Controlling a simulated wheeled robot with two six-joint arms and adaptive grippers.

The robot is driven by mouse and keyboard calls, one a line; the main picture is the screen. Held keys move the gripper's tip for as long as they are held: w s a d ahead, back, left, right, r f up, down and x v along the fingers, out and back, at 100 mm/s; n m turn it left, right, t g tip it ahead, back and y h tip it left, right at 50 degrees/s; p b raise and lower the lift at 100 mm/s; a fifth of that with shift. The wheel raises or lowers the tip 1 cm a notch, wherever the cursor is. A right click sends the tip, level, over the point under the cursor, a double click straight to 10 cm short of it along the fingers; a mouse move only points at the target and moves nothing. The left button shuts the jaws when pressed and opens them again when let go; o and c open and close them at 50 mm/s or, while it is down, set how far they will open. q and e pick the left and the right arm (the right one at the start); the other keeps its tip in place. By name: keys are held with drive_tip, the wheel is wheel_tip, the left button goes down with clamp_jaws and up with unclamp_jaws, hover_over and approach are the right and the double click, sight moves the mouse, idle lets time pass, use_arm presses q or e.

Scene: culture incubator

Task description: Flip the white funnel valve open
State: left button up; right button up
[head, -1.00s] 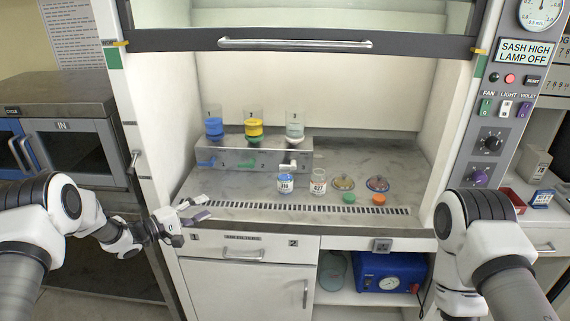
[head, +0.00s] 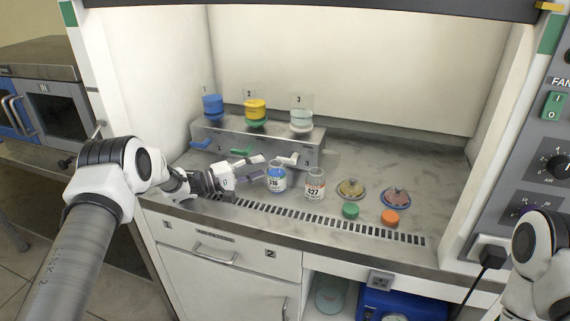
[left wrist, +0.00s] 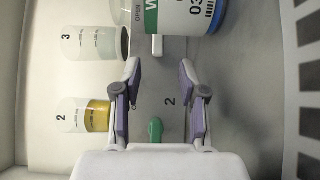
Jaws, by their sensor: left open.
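The white valve handle (head: 289,159) sticks out of the front of the metal stand (head: 312,149), below funnel 3 (head: 301,119). In the left wrist view the white handle (left wrist: 157,45) shows beyond my fingertips, between their lines. My left gripper (head: 257,167) is open and empty, in front of the stand, to the left of the white handle and apart from it. In the left wrist view its purple-padded fingers (left wrist: 160,75) are spread. My right gripper is out of view; only part of that arm shows at the right edge.
A blue-labelled bottle (head: 277,178) stands close to my left fingers, with a clear bottle (head: 314,185) beside it. The green handle (head: 240,152) and blue handle (head: 201,143) lie left. Domed dishes and green and orange caps (head: 390,217) lie right. The back-right worktop is bare.

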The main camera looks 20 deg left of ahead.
use_arm(q)
drive_tip(key=x, duration=0.6)
drive_tip(key=shift+w+d, duration=0.2)
drive_tip(key=shift+d, duration=0.05)
drive_tip(key=shift+r, duration=0.1)
drive_tip(key=shift+s, duration=0.1)
drive_tip(key=shift+c, duration=0.6)
clamp_jaws()
